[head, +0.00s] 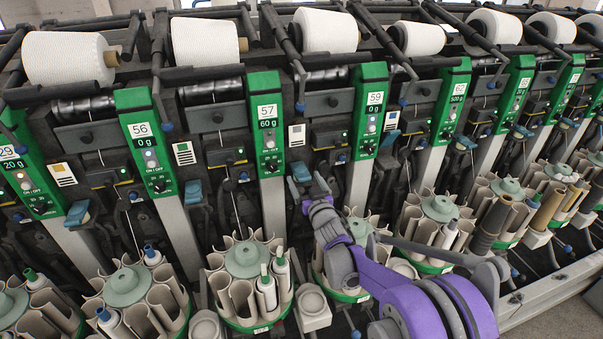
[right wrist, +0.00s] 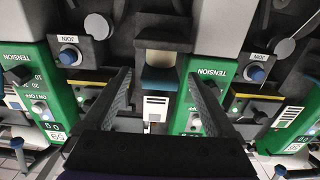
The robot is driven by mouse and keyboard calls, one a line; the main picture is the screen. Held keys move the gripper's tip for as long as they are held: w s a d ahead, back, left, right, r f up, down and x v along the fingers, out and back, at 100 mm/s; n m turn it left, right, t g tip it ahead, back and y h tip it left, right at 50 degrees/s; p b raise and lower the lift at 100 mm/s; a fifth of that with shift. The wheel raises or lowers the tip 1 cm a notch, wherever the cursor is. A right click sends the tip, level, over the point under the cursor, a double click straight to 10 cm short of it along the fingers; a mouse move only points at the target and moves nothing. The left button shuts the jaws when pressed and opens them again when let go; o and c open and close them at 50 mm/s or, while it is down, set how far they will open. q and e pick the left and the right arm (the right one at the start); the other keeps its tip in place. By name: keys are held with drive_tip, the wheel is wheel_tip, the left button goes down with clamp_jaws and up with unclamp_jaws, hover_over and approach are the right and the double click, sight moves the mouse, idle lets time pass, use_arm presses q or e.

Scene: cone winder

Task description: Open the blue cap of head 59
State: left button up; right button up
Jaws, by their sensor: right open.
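The green panel of head 59 (head: 371,110) stands right of centre in the head view, with the panel of head 57 (head: 267,122) to its left. A blue cap (head: 301,172) sits low between these two panels. It also shows in the right wrist view (right wrist: 159,80), under a beige part. My right gripper (head: 309,188) is close to this cap. In the right wrist view its open fingers (right wrist: 158,92) stand on either side of the cap with gaps, holding nothing. Another blue cap (head: 391,138) is right of panel 59. My left gripper is not in view.
White yarn cones (head: 326,30) line the top. Round magazines with grey tubes (head: 246,260) and several bobbins line the bottom, close to my right arm. In the right wrist view, JOIN knobs (right wrist: 69,56) and green panels (right wrist: 205,90) flank the fingers.

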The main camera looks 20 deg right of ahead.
sight(300, 171)
drive_tip(key=shift+w+a, duration=0.1)
drive_tip(key=shift+w, duration=1.5)
clamp_jaws()
